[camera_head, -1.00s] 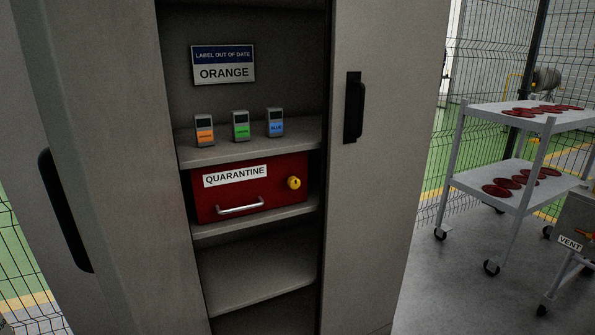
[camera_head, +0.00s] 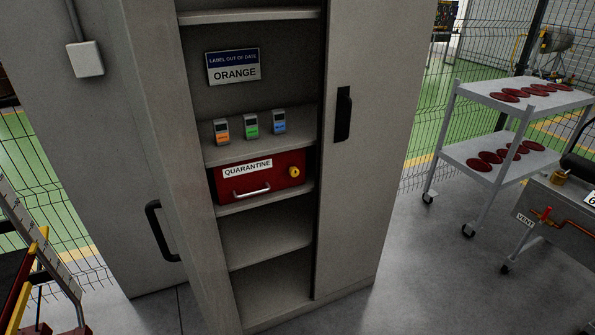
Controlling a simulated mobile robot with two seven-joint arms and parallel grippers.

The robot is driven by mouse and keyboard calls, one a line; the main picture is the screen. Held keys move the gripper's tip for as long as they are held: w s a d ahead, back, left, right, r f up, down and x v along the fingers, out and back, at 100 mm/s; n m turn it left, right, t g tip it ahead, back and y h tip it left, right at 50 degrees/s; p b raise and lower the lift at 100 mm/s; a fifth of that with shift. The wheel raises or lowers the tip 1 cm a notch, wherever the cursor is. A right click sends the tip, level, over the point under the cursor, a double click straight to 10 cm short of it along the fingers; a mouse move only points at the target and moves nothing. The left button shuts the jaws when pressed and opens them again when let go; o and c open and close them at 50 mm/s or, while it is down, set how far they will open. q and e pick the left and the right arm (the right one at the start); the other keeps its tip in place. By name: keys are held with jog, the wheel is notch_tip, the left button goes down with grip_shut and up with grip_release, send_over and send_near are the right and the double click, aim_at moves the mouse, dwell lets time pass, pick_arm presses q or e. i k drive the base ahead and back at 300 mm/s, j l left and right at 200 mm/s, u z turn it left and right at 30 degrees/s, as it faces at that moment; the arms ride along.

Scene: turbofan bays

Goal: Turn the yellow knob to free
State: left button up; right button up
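A yellow knob (camera_head: 294,172) sits at the right end of the front of a red box (camera_head: 225,190) labelled QUARANTINE. The box has a silver handle (camera_head: 251,193) and stands on a middle shelf of an open grey cabinet. The exact setting of the knob is too small to tell. Neither of my grippers is in view.
Three small devices, orange (camera_head: 221,131), green (camera_head: 251,126) and blue (camera_head: 279,121), stand on the shelf above. The cabinet's right door (camera_head: 375,150) has a black handle. A cart (camera_head: 495,172) with red discs stands right. Grey floor (camera_head: 390,275) before the cabinet is clear.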

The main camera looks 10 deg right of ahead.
aim_at(294, 171)
jog(key=i+l, duration=0.15)
jog(key=l, duration=0.25)
jog(key=i+l, duration=0.1)
jog(key=l, duration=0.3)
jog(key=i+l, duration=0.15)
jog(key=l, duration=0.25)
jog(key=i+l, duration=0.15)
jog(key=l, duration=0.25)
jog(key=i+l, duration=0.15)
jog(key=l, duration=0.25)
jog(key=i+l, duration=0.1)
jog(key=l, duration=0.3)
jog(key=i+l, duration=0.15)
jog(key=l, duration=0.25)
